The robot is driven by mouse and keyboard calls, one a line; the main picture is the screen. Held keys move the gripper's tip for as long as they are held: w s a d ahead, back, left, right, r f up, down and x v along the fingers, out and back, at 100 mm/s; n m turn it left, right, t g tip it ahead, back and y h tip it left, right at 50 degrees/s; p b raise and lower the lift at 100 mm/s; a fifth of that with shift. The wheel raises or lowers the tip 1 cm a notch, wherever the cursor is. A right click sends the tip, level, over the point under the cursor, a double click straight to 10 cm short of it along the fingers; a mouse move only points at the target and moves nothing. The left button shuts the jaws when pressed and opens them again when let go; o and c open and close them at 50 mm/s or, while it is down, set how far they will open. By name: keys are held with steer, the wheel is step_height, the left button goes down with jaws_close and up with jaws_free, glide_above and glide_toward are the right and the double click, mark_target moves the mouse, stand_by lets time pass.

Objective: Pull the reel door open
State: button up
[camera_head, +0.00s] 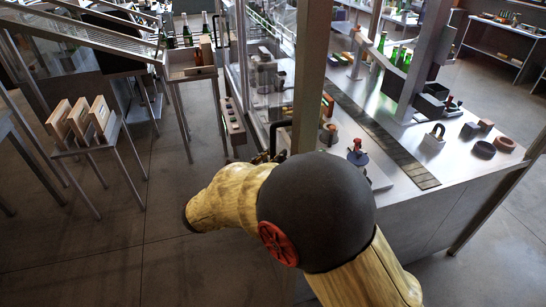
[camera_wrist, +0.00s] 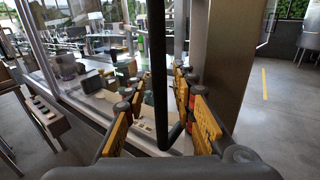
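The reel door (camera_head: 262,75) is a clear panel in a metal frame, beside a thick metal post, in the head view. Its black bar handle (camera_head: 280,134) shows just beyond my arm. In the wrist view the handle (camera_wrist: 157,70) stands upright in the middle, with a bent lower end. My gripper (camera_wrist: 154,88) has yellow-padded fingers, one on each side of the handle, with visible gaps. It is open, and I cannot tell whether either finger touches the bar. In the head view my arm hides most of the gripper.
The metal post (camera_head: 312,75) stands close to the right of the handle. A button box (camera_head: 232,120) is at the left. The workbench (camera_head: 395,165) holds small parts and green bottles. A stand with wooden boxes (camera_head: 78,122) is further left; floor between is clear.

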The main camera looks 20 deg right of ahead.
jaws_close()
stand_by(0.7)
